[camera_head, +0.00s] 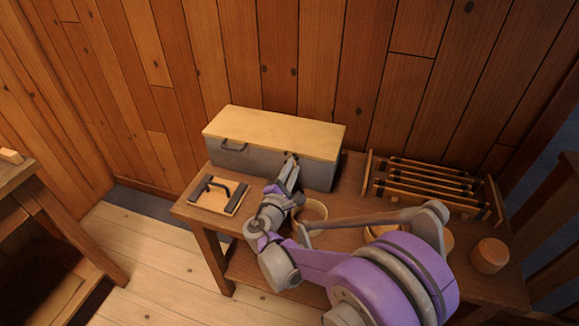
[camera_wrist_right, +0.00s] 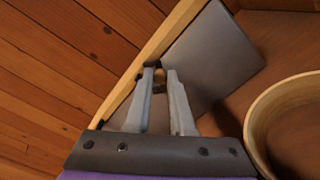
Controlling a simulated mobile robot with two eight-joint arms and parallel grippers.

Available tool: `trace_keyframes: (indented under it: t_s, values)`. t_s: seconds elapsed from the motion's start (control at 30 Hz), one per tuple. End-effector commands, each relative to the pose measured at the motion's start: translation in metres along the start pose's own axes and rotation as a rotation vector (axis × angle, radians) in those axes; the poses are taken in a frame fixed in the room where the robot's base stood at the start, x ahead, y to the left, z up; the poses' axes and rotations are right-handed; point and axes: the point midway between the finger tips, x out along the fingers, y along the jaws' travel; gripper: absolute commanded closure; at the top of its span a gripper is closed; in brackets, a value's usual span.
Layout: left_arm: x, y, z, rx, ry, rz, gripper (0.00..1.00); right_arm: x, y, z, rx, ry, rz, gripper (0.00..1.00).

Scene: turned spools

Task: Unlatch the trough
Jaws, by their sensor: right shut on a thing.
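The trough (camera_head: 230,160) is a long grey box with a flat pale wooden lid (camera_head: 275,132), and it stands at the back of the workbench against the plank wall. The lid lies closed on it. A dark latch (camera_wrist_right: 159,76) sits on the trough's front, just below the lid's edge. My right gripper (camera_head: 290,164) reaches up to the right part of the trough's front. In the right wrist view its two pale fingers (camera_wrist_right: 160,74) are closed on the dark latch. The fingers partly hide the latch. My left gripper is not in view.
A board with dark handle (camera_head: 218,194) lies at the bench's left end. A round wooden bowl (camera_wrist_right: 258,130) stands close to my right gripper. A rack with dark rods (camera_head: 430,183) and a wooden cylinder (camera_head: 489,256) are on the right. Another table (camera_head: 20,180) stands left.

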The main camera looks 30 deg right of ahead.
Motion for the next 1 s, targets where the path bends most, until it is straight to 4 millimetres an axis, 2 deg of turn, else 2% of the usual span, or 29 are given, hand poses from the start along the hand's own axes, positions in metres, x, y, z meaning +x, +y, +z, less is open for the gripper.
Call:
trace_keyframes:
  t_s: [0.2, 0.5, 1.0]
  values:
    - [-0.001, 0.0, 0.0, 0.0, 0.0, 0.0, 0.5, 0.0, -0.006, -0.001, 0.167, 0.001, 0.0, 1.0]
    - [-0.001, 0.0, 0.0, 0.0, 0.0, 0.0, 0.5, 0.0, -0.011, -0.003, 0.311, 0.001, -0.001, 1.0]
    - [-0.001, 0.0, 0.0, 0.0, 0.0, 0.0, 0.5, 0.0, -0.012, -0.003, 0.358, 0.001, -0.001, 1.0]
